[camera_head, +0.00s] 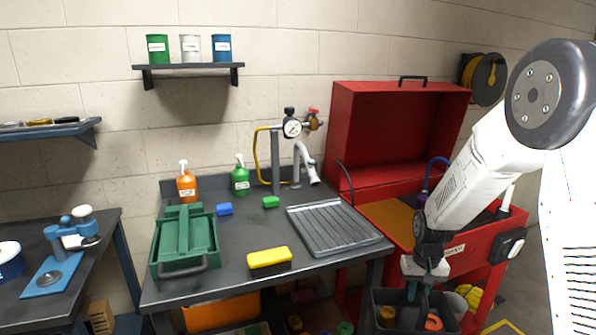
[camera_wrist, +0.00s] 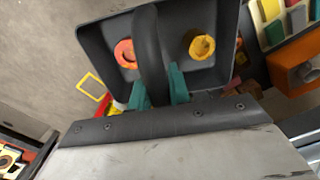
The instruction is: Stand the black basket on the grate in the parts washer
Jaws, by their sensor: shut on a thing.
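The black basket (camera_head: 403,299) hangs low at the bottom of the head view, in front of the red parts washer (camera_head: 470,258). My gripper (camera_head: 425,288) is shut on its handle from above. In the wrist view the teal fingers (camera_wrist: 160,88) close on the dark handle (camera_wrist: 150,45), which crosses the basket (camera_wrist: 98,38). A red-orange ring part (camera_wrist: 125,53) and a yellow part (camera_wrist: 201,46) lie inside, one each side of the handle. The washer's lid (camera_head: 395,130) stands open. An orange-brown surface, apparently the grate (camera_head: 388,214), shows inside; my arm hides much of the basin.
Left of the washer, a dark bench holds a ribbed metal tray (camera_head: 335,228), a green toolbox (camera_head: 184,245), a yellow-topped block (camera_head: 269,258) and spray bottles. A blue hose (camera_head: 432,170) rises in the washer. Yellow gloves (camera_head: 467,296) hang near its front.

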